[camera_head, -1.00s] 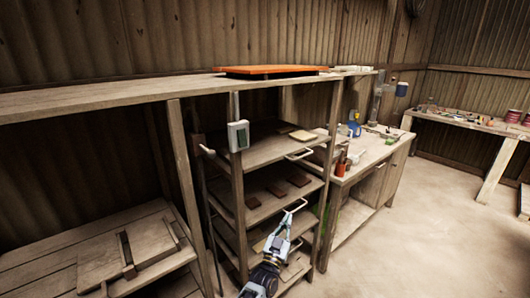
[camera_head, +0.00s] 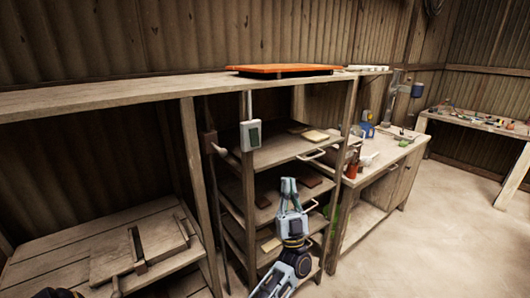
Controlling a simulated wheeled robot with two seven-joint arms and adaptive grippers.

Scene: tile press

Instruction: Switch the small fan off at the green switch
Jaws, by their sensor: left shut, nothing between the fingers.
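A pale box with a greenish face (camera_head: 251,135) is fixed to the front post of the shelf rack, below the long wooden top. It may be the green switch; no lever or marking on it can be made out. I cannot pick out the small fan for sure. My left gripper (camera_head: 289,184) points up in front of the rack's middle shelves, below and right of the box and clearly apart from it. Its fingers are shut and empty. My right gripper is not in view.
Shelves with flat tiles (camera_head: 316,135) and white handles (camera_head: 311,155) lie around my left gripper. An orange board (camera_head: 285,70) lies on the long top. A workbench (camera_head: 395,150) holds a blue container (camera_head: 367,129). The floor (camera_head: 450,220) at right is clear.

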